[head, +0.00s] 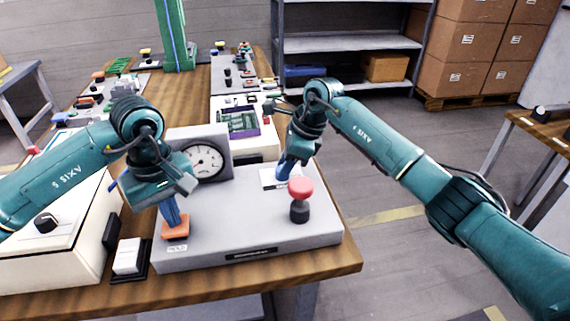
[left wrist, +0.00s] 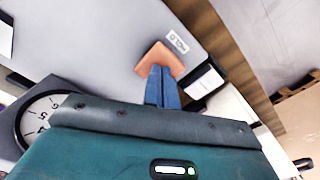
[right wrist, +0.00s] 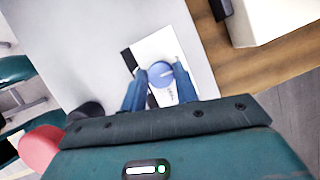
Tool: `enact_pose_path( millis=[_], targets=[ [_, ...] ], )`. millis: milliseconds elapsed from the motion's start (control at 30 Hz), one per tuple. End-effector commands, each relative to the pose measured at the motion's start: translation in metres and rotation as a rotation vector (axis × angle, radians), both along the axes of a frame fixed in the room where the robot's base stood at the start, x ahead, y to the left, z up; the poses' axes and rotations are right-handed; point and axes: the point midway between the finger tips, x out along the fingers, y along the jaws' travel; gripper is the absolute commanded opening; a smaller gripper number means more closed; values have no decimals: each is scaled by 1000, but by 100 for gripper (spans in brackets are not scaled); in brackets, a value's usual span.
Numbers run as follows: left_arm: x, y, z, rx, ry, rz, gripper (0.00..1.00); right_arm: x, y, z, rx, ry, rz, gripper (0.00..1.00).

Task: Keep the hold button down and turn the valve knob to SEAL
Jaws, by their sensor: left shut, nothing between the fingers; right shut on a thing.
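The orange hold button (head: 176,232) sits at the front left of the grey panel box (head: 225,225), with a small label in front of it. It also shows in the left wrist view (left wrist: 150,58). My left gripper (head: 174,220) is shut and empty, its blue fingertips against the button's top. The blue round valve knob (right wrist: 160,74) sits on a white marked plate (right wrist: 150,46) at the panel's back right. My right gripper (right wrist: 158,88) is shut on the knob, one finger each side. The fingers hide the knob in the head view. The SEAL mark is not readable.
A red mushroom button (head: 300,188) on a dark base stands just in front of my right gripper. A dial gauge (head: 204,162) stands at the panel's back. A white switch (head: 127,256) and a cream box (head: 55,245) are to the left on the wooden table (head: 330,262).

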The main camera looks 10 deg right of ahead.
Motion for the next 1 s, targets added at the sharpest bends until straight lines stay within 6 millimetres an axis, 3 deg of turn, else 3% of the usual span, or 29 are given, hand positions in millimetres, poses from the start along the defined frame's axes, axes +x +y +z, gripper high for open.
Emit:
enact_pose_path(
  millis=[267,1000],
  targets=[
    [0,0,-2,1,3,0,0,-1,0,1,-4,-3,-166,7],
    [0,0,-2,1,2,0,0,-3,4,1,-2,-4,-862,7]
  ],
)
